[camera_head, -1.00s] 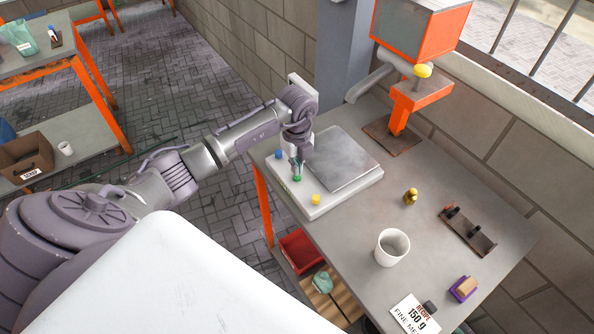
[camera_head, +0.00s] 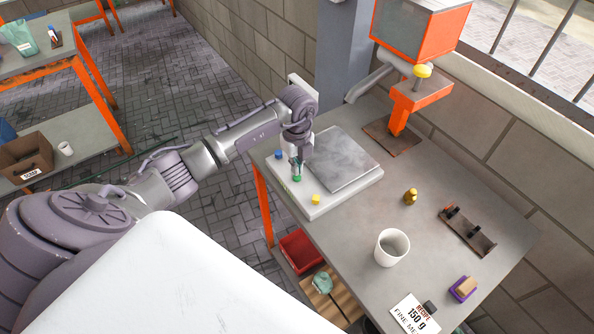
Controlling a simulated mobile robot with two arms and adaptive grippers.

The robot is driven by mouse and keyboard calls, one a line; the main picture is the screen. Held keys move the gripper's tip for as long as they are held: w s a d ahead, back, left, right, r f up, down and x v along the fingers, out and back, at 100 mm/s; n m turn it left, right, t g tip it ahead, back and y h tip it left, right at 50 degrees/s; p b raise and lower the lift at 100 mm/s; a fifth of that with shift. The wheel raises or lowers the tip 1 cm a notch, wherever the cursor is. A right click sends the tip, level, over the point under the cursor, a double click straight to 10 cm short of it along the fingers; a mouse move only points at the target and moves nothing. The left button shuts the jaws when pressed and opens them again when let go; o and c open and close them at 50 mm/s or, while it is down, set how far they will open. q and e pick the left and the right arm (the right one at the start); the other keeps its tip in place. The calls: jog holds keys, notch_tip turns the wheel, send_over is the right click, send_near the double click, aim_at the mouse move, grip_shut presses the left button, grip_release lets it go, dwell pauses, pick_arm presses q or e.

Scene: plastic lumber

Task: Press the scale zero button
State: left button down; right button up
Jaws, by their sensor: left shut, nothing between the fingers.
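The scale (camera_head: 318,207) is a white base with a grey square plate (camera_head: 342,160) on the table. Along its front left edge sit a blue button (camera_head: 278,155), a green button (camera_head: 297,178) and a yellow button (camera_head: 316,199). No label tells which one is zero. My left gripper (camera_head: 297,174) is shut and empty, pointing down at the green button. Its tips are at or just above the button; I cannot tell whether they touch. My right gripper is not in view.
An orange dispenser (camera_head: 420,95) stands behind the scale.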

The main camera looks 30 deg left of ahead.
pick_arm(q)
jog(key=shift+f, duration=0.2)
jog(key=shift+f+b, duration=0.9)
jog(key=shift+f, duration=0.15)
jog(key=shift+r, duration=0.1)
jog(key=shift+r+p, duration=1.7)
jog(key=shift+r, duration=0.3)
jog(key=shift+d+f, duration=0.1)
